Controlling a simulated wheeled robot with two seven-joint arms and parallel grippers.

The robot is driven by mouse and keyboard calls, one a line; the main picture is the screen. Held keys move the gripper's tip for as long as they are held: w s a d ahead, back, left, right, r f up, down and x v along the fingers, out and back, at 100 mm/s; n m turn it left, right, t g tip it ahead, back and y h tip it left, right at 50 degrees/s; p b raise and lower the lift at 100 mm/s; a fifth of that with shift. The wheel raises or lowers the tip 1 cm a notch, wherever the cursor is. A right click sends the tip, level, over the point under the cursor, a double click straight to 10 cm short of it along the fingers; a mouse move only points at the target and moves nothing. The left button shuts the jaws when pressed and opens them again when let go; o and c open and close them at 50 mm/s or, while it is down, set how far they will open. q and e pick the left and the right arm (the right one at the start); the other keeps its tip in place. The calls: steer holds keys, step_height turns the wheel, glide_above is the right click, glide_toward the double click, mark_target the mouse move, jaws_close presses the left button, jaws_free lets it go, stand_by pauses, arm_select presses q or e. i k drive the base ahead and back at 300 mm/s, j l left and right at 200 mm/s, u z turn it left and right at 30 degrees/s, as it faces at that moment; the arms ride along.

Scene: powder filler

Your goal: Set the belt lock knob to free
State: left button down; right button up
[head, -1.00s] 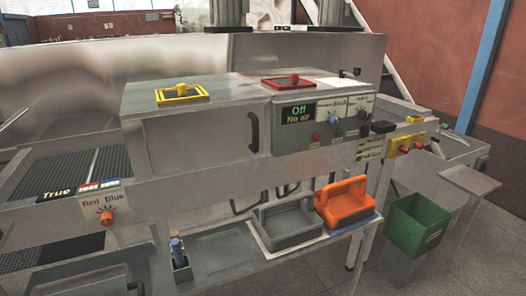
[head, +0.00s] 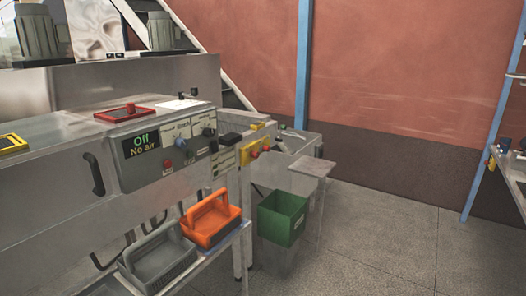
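The machine's control panel (head: 165,148) is at the left in the head view, with a display reading "Off / No air". A yellow box with red parts (head: 254,149) is on the machine's right end. The label text is too small to read, so I cannot tell which control is the belt lock knob or its setting. Neither of my grippers shows.
An orange basket (head: 209,222) and a grey basket (head: 157,258) stand on a low shelf before the machine. A green bin (head: 282,217) is right of them. The grey floor (head: 385,245) at the right is open. A bench (head: 508,165) is at the far right edge.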

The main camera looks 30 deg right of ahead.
mark_target(265, 148)
steer(key=i+l, duration=0.55)
steer(key=l, duration=0.15)
steer(key=i+l+u, duration=0.1)
steer(key=i+l, duration=0.5)
